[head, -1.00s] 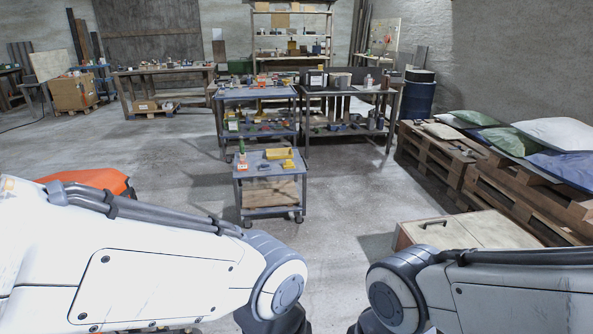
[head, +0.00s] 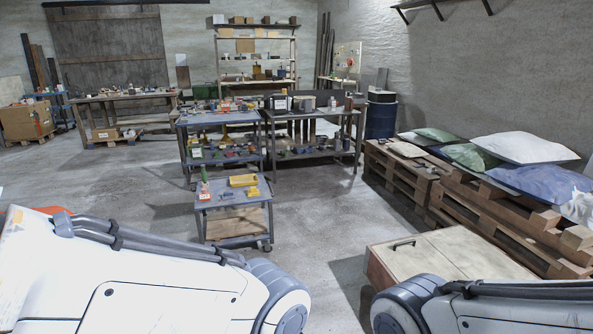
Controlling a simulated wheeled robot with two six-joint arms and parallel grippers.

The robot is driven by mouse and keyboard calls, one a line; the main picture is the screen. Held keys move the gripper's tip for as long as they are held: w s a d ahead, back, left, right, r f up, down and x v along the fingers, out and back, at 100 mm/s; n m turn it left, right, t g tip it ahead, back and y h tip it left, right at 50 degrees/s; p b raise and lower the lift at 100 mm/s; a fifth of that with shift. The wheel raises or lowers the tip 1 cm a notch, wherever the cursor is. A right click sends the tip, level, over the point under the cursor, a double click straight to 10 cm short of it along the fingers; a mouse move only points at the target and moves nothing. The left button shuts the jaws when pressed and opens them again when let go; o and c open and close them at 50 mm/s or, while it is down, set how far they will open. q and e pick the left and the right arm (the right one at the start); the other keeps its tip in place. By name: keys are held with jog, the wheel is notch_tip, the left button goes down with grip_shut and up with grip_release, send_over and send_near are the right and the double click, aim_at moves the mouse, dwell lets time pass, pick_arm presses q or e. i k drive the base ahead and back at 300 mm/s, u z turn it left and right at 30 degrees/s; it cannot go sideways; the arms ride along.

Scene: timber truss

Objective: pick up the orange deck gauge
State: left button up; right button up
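I cannot make out an orange deck gauge for certain. A small orange-red item (head: 204,192) stands at the left end of the low grey cart (head: 222,203), too small to identify. A yellow open bin (head: 242,180) and a smaller yellow piece (head: 253,192) sit on the same cart top. My two white arms come in at the bottom left and bottom right, with nothing held in sight. Both grippers are below the picture edge and hidden.
A grey workbench (head: 222,116) and a dark bench (head: 315,113), both with many small items, stand behind the cart. A wooden box (head: 440,254) is at the near right. Floor (head: 310,215) between cart and pallets is clear.

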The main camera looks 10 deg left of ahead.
aim_at(205, 195)
jog(key=u, duration=0.5)
jog(key=i, duration=1.9)
jog(key=u, duration=0.35)
jog(key=i, duration=1.95)
jog(key=z, duration=0.4)
jog(key=i, duration=0.75)
jog(key=z, duration=0.1)
